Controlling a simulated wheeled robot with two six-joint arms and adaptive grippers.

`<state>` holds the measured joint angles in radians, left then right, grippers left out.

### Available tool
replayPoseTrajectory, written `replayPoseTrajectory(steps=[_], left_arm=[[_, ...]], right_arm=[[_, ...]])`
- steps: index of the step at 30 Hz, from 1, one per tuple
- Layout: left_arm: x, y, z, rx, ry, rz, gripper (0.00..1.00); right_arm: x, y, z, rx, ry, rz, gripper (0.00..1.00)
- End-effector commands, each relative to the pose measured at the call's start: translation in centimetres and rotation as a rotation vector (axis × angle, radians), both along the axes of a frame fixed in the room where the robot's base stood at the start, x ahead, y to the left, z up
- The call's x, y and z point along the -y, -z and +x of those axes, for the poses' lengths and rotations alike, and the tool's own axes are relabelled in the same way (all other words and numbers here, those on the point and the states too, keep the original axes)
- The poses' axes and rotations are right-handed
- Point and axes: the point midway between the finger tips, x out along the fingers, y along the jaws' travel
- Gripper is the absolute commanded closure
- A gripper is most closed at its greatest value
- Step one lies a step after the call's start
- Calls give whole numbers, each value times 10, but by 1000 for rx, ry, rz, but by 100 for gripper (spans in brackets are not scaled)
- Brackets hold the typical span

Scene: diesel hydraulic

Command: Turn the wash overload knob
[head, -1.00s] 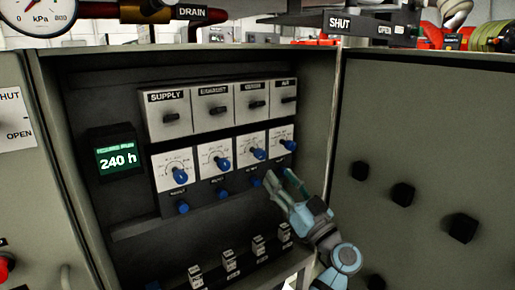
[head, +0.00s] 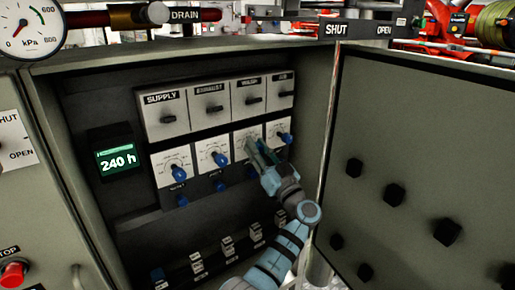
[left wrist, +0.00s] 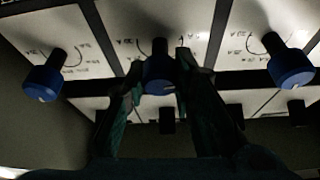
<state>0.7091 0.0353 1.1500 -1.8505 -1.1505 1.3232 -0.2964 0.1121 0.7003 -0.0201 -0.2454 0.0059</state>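The wash overload knob (left wrist: 158,75) appears to be the blue dial in the third column of the panel. It is at the middle of the left wrist view, on a white plate with a printed arc scale. In the head view, my left gripper (head: 257,149) covers most of it. In the left wrist view, the two fingers of my left gripper (left wrist: 159,64) stand apart, one on each side of the knob. The gripper looks open around it. I cannot tell whether either finger touches. My right gripper is not in view.
Neighbouring blue dials (head: 221,159) stand close on both sides. Black switches (head: 215,109) sit above, small blue knobs and a row of breakers (head: 227,247) below. The open cabinet door (head: 425,150) with black knobs flanks my arm on the right. A display (head: 117,161) reads 240 h.

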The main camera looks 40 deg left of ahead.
Motion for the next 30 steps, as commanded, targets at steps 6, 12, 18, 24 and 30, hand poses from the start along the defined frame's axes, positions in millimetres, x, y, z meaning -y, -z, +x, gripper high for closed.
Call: replayPoseTrajectory(steps=[6, 12, 18, 24, 30], left_arm=[[0, 0, 0, -3, 0, 1, 100], [-1, -1, -1, -36, -1, 11, 100], [0, -2, -1, -128, 0, 40, 100], [0, -2, 0, -282, -1, 85, 100], [0, -4, 0, -462, 0, 140, 100]], right_arm=[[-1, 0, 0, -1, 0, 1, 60], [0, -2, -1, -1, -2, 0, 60], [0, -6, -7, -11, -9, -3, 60], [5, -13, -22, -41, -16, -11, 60], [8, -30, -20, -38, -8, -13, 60]])
